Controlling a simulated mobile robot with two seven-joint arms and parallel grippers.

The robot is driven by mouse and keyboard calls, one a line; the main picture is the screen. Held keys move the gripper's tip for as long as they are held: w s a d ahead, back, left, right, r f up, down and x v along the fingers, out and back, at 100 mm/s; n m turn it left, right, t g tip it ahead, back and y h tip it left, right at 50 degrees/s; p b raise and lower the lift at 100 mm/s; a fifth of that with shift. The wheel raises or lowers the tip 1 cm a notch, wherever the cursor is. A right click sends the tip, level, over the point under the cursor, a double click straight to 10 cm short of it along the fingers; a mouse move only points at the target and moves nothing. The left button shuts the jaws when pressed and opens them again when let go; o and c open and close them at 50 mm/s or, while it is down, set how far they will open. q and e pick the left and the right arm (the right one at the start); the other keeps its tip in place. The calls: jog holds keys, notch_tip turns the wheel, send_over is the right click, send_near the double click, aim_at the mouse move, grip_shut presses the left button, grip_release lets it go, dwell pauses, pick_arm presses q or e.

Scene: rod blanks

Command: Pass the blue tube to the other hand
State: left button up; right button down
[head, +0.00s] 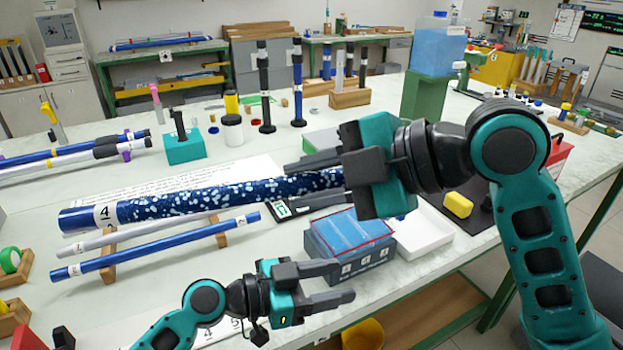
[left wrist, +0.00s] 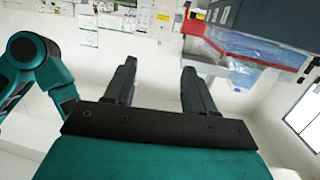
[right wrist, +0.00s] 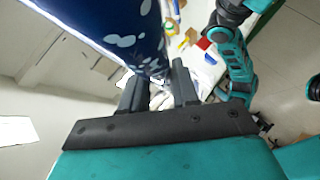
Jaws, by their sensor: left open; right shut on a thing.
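The blue tube (head: 225,199) is thick, dark blue with white speckles, and has a plain blue left end with a white label "4". It lies nearly level above the bench. My right gripper (head: 300,181) is shut on its right end, which the gripper partly hides. In the right wrist view the tube (right wrist: 120,32) runs up and left from between the fingertips. My left gripper (head: 345,281) is open and empty, below and to the right of the tube and apart from it. In the left wrist view its two fingers (left wrist: 158,80) stand apart with nothing between.
A thin blue rod (head: 155,248) and a grey rod (head: 150,233) lie on wooden rests below the tube. A blue bin (head: 350,268) with numbered labels stands just behind my left gripper. A yellow block (head: 458,205) and a white tray (head: 428,238) lie to the right.

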pick_arm(q)
jog(key=s+d+f+n+g, duration=0.1)
jog(key=s+f+n+g, duration=0.25)
jog(key=s+f, duration=0.3)
jog(key=s+a+f+n+t+y, duration=0.25)
jog(key=a+f+n+y, duration=0.2)
jog(key=f, duration=0.55)
jog(key=s+a+f+n+t+y, duration=0.1)
jog(key=s+a+t+y, duration=0.1)
jog(key=a+y, duration=0.2)
jog(key=s+a+f+n+t+y, duration=0.1)
jog(key=s+a+t+y, duration=0.1)
jog(key=a, duration=0.8)
jog(key=shift+n+t+y, duration=0.4)
jog(key=shift+t+y, duration=0.2)
jog(key=shift+y, duration=0.65)
